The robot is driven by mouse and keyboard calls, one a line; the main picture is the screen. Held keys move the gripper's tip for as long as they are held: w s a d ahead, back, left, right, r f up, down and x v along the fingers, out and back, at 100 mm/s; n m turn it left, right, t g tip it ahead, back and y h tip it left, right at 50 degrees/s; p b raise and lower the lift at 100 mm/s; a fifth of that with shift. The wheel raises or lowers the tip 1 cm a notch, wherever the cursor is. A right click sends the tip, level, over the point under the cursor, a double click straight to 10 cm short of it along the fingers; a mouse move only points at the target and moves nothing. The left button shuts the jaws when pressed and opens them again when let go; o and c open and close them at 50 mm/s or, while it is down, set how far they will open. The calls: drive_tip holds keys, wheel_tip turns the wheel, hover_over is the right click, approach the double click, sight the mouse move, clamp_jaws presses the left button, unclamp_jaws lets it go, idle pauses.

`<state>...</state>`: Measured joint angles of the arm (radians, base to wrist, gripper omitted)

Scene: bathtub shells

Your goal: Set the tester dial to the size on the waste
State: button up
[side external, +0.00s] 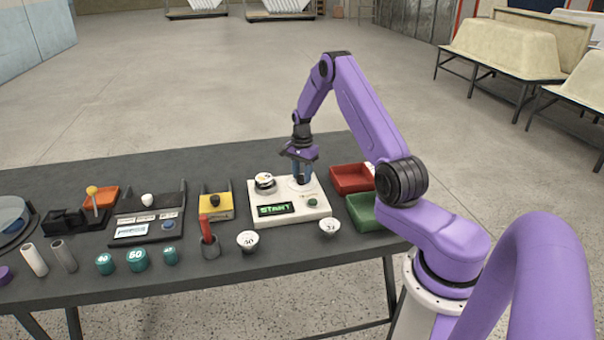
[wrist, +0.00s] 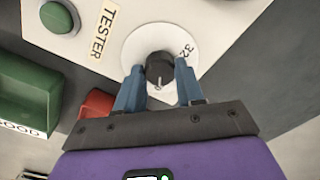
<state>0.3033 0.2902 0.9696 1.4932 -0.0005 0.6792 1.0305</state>
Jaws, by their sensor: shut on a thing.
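The white tester (side external: 290,196) stands on the dark bench, its display reading START. In the wrist view, the tester's dial has a black knob (wrist: 160,68) on a white disc (wrist: 134,46) with "32" readable near its edge. My gripper (wrist: 158,84) has its two blue fingers on either side of the knob and is shut on it. In the side external view my gripper (side external: 302,172) is at the right of the tester top and hides most of the dial. A round waste (side external: 265,180) sits on the tester left of the dial; its marking is too small to read.
Two white round pieces stand in front of the tester, one marked 40 (side external: 247,239), the other apparently 32 (side external: 328,226). A red bin (side external: 352,179) and a green bin (side external: 372,212) lie right of it. A green button (wrist: 57,17) is on the tester.

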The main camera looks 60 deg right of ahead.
sight(302, 176)
drive_tip(key=o, duration=1)
drive_tip(key=shift+o, duration=0.2)
drive_tip(key=shift+r, duration=0.1)
wheel_tip(302, 176, up, 17)
drive_tip(key=shift+r, duration=0.15)
